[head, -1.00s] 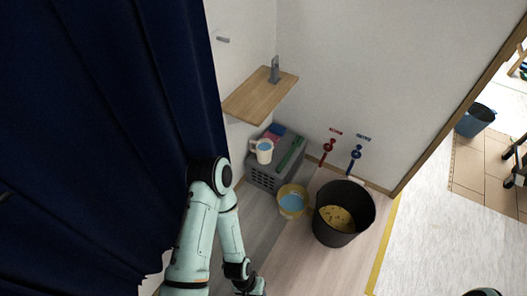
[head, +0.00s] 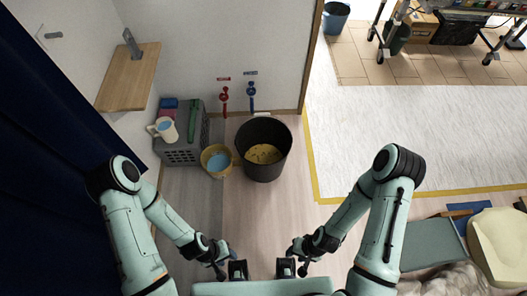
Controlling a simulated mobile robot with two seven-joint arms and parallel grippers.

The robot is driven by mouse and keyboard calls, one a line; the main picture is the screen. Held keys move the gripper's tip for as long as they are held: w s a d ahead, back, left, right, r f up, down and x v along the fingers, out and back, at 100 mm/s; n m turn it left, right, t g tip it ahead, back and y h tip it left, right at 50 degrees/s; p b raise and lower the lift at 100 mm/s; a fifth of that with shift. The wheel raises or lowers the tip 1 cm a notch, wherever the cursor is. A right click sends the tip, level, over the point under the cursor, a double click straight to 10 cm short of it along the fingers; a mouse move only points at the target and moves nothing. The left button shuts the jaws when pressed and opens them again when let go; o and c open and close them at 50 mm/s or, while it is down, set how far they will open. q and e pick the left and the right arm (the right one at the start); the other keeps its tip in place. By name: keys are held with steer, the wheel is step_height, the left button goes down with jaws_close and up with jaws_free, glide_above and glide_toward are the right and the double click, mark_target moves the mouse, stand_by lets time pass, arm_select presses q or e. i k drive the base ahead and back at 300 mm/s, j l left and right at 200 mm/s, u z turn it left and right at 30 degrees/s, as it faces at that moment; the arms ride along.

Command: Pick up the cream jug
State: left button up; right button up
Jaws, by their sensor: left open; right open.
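The cream jug (head: 166,130) stands on top of a grey crate (head: 184,154) near the wall, with blue inside its open top and its handle towards the left. My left gripper (head: 222,273) is low in the picture, below and to the right of the jug and well apart from it. My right gripper (head: 303,270) is to the right of the left one, also far from the jug. Both grippers are small in view, open, and hold nothing that I can see.
A yellow bucket (head: 217,161) with blue inside and a large dark bin (head: 264,150) stand beside the crate. A green item (head: 192,120) and a red and blue item (head: 169,108) lie on the crate. A wooden shelf (head: 127,78) juts out above left. Floor in front is clear.

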mark_target(166, 127)
steer(key=i+j+u, duration=0.1)
steer(key=i, duration=0.4)
steer(key=i+j, duration=0.1)
steer(key=i, duration=0.35)
steer(key=i+j, duration=0.3)
steer(key=j, duration=0.15)
steer(key=u, duration=0.05)
